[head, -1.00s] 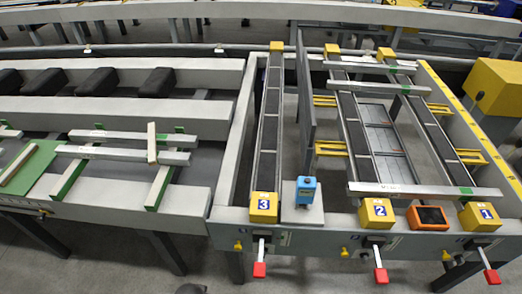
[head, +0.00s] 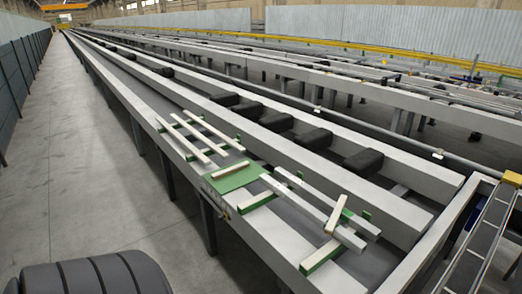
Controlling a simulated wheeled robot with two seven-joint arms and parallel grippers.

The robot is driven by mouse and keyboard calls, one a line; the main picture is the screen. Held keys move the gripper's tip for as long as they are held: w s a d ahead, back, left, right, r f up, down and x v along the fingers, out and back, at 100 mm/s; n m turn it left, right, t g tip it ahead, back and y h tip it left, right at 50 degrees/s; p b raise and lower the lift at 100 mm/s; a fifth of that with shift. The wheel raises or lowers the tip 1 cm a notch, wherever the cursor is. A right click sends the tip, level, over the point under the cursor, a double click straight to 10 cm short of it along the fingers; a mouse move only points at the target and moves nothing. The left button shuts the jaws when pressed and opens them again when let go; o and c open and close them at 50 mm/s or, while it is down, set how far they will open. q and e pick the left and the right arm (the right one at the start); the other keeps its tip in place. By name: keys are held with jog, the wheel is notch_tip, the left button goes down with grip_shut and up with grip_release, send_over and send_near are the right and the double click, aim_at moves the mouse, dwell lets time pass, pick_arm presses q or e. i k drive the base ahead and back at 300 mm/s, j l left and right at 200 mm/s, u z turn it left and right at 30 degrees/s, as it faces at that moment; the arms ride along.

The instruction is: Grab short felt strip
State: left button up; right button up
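A short cream strip (head: 228,169) lies on a green mat (head: 238,180) on the runout table's near beam. Another short cream strip (head: 337,214) lies tilted across the near ends of two long pale bars (head: 300,202). Several longer cream strips (head: 184,140) lie side by side further up the table, across green pieces. I cannot tell from the picture which short piece is the felt strip. Neither of my grippers is in the head view.
Green bars (head: 258,202) lie under the pale bars. Black blocks (head: 310,137) stand along the beam behind. A rail frame with a yellow cap (head: 511,178) is at the right edge. The grey floor (head: 85,170) left of the table is clear. A dark ribbed shape fills the bottom left corner.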

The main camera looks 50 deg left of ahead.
aim_at(216, 175)
jog(key=u, duration=1.75)
